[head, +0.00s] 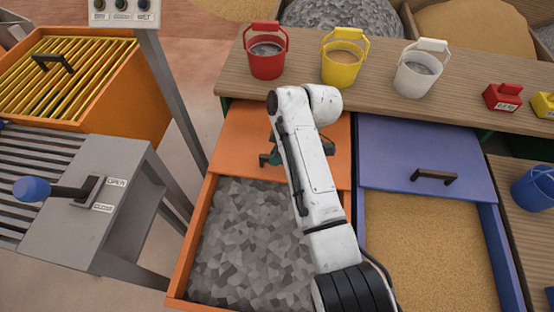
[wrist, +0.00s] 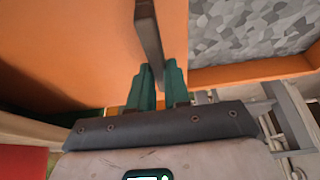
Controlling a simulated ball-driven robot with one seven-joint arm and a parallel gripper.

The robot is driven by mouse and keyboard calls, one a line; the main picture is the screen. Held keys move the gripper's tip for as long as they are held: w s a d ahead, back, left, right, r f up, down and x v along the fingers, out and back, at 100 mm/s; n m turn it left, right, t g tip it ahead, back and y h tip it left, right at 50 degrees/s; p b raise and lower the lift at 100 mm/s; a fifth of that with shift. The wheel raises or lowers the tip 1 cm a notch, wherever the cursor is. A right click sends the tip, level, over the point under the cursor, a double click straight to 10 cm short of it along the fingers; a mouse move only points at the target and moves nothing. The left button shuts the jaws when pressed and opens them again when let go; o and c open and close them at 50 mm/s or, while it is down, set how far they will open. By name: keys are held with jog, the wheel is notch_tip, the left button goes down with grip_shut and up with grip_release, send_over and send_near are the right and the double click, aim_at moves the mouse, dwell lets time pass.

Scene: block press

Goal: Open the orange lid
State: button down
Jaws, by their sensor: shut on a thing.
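The orange lid (head: 235,133) lies over the far part of an orange bin (head: 186,262), and grey gravel shows in the uncovered near part. The lid also fills the left of the wrist view (wrist: 75,45). My gripper (head: 269,157) is at the lid, partly hidden by my white arm. In the wrist view, my green fingers (wrist: 158,78) are shut on the lid's dark bar handle (wrist: 149,35), which runs between them. In the head view my arm hides most of the handle.
A blue lid (head: 420,150) with a dark handle covers the far part of a sand bin to the right. A wooden bench (head: 300,90) with red, yellow and white buckets stands behind the lids. A grey lever stand (head: 75,225) is at left.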

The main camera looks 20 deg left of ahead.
jog(key=shift+w, duration=0.1)
jog(key=c, duration=1.1)
grip_release()
jog(key=shift+r, duration=0.15)
jog(key=v, duration=1)
jog(key=shift+d+r, duration=0.2)
